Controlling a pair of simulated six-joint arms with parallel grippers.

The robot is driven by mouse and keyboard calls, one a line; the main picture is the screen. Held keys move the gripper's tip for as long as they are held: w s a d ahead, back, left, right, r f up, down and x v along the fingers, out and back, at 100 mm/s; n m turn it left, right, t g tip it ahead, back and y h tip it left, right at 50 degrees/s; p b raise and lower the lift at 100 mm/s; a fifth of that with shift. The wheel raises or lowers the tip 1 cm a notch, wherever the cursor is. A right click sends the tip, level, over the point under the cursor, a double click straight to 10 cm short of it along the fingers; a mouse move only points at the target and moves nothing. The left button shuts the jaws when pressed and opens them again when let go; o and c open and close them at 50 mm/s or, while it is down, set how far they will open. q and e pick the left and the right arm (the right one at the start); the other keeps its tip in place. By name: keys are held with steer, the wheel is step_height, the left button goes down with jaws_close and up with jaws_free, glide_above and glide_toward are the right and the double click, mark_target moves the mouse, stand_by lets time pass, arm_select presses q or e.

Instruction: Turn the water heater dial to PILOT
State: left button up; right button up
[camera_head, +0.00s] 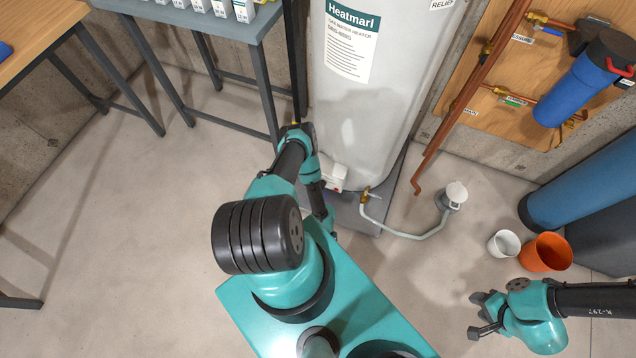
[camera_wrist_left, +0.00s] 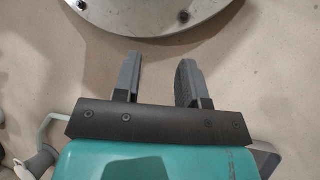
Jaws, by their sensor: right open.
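The water heater (camera_head: 365,90) is a tall white tank with a Heatmarl label. A small white control box (camera_head: 335,177) sits low on its front, partly hidden behind my left arm. I cannot make out the dial or its setting. My left arm reaches toward the heater's lower front; its gripper is largely hidden in the head view. In the left wrist view my left gripper (camera_wrist_left: 158,78) is open and empty, with bare floor between its fingers. My right gripper (camera_head: 477,314) is open and empty over the floor at the lower right, well away from the heater.
A white cup (camera_head: 503,243) and an orange bucket (camera_head: 546,252) stand near my right arm. A grey table (camera_head: 265,25) stands left of the heater. The left floor is clear.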

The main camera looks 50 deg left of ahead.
arm_select(q)
steer(key=w+a+r+n+t, duration=0.45)
steer(key=a+t, duration=0.25)
steer(key=t, duration=0.8)
steer(key=s+a+r+n+t+y, duration=0.2)
steer(key=s+a+y, duration=0.3)
steer(key=a+y, duration=0.3)
steer(key=a+r+t, duration=0.1)
steer(key=a, duration=0.3)
steer(key=shift+a+r+t+y, duration=0.15)
steer(key=shift+a+t+y, duration=0.15)
steer(key=x, duration=1.7)
steer(key=shift+w, duration=0.15)
jaws_close()
